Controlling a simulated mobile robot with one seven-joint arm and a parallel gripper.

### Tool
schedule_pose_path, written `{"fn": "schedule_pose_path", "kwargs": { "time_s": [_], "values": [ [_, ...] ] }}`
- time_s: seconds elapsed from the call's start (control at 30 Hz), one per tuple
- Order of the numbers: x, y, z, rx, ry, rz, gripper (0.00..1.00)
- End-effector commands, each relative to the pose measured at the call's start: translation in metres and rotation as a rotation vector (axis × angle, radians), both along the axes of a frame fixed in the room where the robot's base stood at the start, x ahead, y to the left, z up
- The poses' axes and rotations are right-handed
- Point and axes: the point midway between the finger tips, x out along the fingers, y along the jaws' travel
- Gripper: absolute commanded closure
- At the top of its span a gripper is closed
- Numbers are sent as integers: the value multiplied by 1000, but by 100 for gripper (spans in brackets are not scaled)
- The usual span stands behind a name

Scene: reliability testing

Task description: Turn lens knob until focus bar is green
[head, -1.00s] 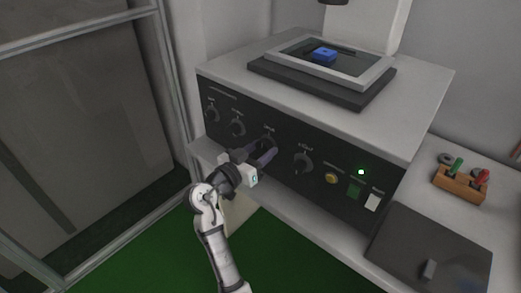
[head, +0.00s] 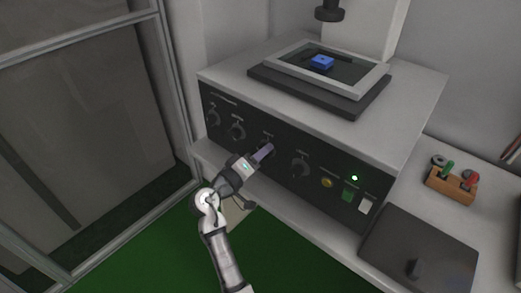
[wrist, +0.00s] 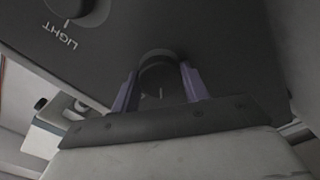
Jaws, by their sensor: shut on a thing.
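The front panel of the grey machine (head: 330,190) carries a row of dark knobs. My gripper (head: 266,150) reaches the third knob from the left. In the wrist view its two purple fingers stand on either side of this dark round knob (wrist: 158,75) and are shut on it. The knob's label is not readable. The knob beside it (wrist: 72,8) is labelled LIGHT; it also shows to the right of my gripper in the head view (head: 301,168). I see no focus bar clearly; a small green lamp (head: 354,178) glows at the panel's right.
A framed stage (head: 262,72) with a blue block (head: 322,62) sits on top of the machine, beneath a dark lens (head: 329,14). At the right are a wooden tool holder (head: 449,191) and a dark plate (head: 405,250). A glass partition (head: 85,110) stands at the left.

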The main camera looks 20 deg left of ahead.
Motion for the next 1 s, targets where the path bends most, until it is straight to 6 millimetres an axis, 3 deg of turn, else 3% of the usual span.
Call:
{"fn": "schedule_pose_path", "kwargs": {
  "time_s": [0.5,1.0],
  "values": [
    [-1,0,1,-327,122,1,78],
    [-1,0,0,-391,144,2,78]
  ]
}}
